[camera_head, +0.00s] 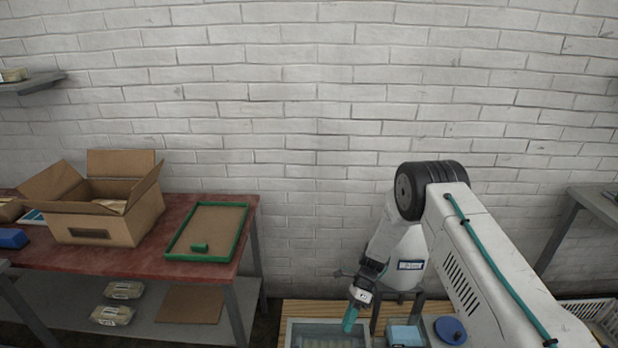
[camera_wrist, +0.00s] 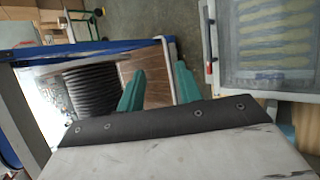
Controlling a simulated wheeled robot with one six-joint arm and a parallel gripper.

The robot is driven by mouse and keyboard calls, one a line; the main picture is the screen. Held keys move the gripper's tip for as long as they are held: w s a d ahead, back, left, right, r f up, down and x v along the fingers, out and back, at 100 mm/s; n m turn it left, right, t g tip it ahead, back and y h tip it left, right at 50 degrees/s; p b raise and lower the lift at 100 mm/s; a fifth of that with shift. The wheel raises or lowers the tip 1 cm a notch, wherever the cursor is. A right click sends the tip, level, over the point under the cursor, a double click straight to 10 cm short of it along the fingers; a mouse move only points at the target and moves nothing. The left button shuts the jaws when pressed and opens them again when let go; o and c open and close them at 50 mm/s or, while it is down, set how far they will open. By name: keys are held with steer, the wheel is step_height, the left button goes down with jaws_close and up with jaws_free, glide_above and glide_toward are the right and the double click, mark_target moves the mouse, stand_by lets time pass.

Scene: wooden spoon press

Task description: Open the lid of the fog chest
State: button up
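The fog chest, which I take to be the pale-framed box (camera_head: 291,328) at the bottom of the head view, is cut off by the picture edge. In the wrist view its lid (camera_wrist: 262,80) is at the upper right, lying shut, with rows of pale spoon-like shapes showing through a hazy pane. A dark handle with a red end (camera_wrist: 209,50) is on its left edge. My gripper (camera_head: 350,318) points down over the box's right part in the head view. In the wrist view its teal fingers (camera_wrist: 160,85) are apart with nothing held, left of the lid.
A blue-framed machine with a black ribbed part (camera_wrist: 90,90) lies left of the chest in the wrist view. A light blue block (camera_head: 405,335) and a blue disc (camera_head: 450,330) are right of the chest. A red table (camera_head: 100,262) with a cardboard box (camera_head: 125,220) stands left.

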steer(key=s+d+r+n+h, duration=0.1)
steer(key=s+d+r+n, duration=0.3)
steer(key=r, duration=0.7)
steer(key=s+d+r+n+t+h, duration=0.1)
steer(key=s+r+n, duration=0.2)
steer(key=r+n, duration=0.5)
steer(key=s+d+r+n+h, duration=0.1)
steer(key=s+d+r+n, duration=0.25)
steer(key=r, duration=0.95)
steer(key=s+d+r+n+t+h, duration=0.1)
steer(key=s+d+r+n+t, duration=0.1)
steer(key=s+r, duration=0.7)
steer(key=s+d+r+n+t+h, duration=0.1)
steer(key=s+d+r+n+t, duration=0.1)
steer(key=s+r+t, duration=0.4)
steer(key=s+d+r, duration=0.1)
steer(key=s+r, duration=0.3)
steer(key=s, duration=0.2)
steer(key=shift+s+d+r, duration=0.15)
steer(key=shift+d+r, duration=0.05)
steer(key=shift+d, duration=0.2)
